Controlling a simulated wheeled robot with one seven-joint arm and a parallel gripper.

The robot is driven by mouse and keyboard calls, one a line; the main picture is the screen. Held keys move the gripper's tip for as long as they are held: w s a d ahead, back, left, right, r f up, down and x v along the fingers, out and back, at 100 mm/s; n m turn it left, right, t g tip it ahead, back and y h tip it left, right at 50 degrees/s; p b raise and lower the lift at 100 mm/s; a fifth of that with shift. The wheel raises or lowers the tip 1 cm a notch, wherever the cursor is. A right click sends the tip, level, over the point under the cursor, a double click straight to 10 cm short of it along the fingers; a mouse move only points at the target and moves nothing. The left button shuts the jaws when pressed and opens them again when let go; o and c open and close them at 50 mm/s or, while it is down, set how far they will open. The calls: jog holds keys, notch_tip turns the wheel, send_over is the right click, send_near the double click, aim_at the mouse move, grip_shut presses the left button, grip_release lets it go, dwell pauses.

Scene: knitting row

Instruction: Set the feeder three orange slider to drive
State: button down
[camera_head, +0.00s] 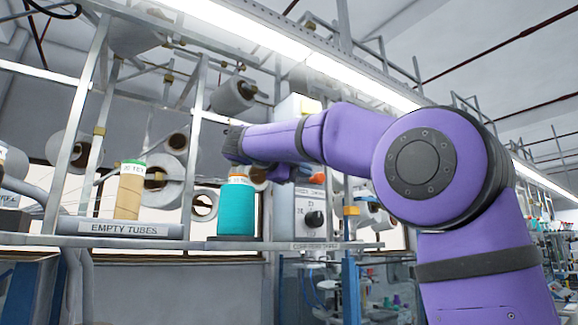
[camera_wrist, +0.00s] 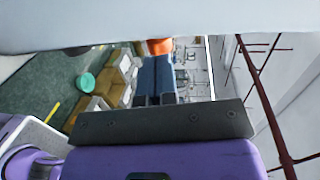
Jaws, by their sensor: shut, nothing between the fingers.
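In the wrist view, an orange piece (camera_wrist: 160,46) shows at the top centre, under the edge of a white surface; I cannot tell if it is the feeder three slider. My gripper (camera_wrist: 161,99) shows there as short dark fingers beyond a dark screwed plate; it is shut and empty, apart from the orange piece. In the head view, my purple arm reaches left across the shelf and hides most of the gripper. No drive marking is readable.
A teal yarn cone (camera_head: 236,209) stands on the shelf below my wrist. A tan tube (camera_head: 129,192) stands left, above an "EMPTY TUBES" label (camera_head: 124,229). Metal uprights (camera_head: 77,120) and grey cones (camera_head: 233,96) crowd the back. In the wrist view, a white surface (camera_wrist: 150,22) lies close across the top.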

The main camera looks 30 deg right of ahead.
aim_at(317, 174)
jog(key=shift+d+f, duration=0.15)
jog(key=shift+d, duration=0.75)
jog(key=shift+d, duration=1.4)
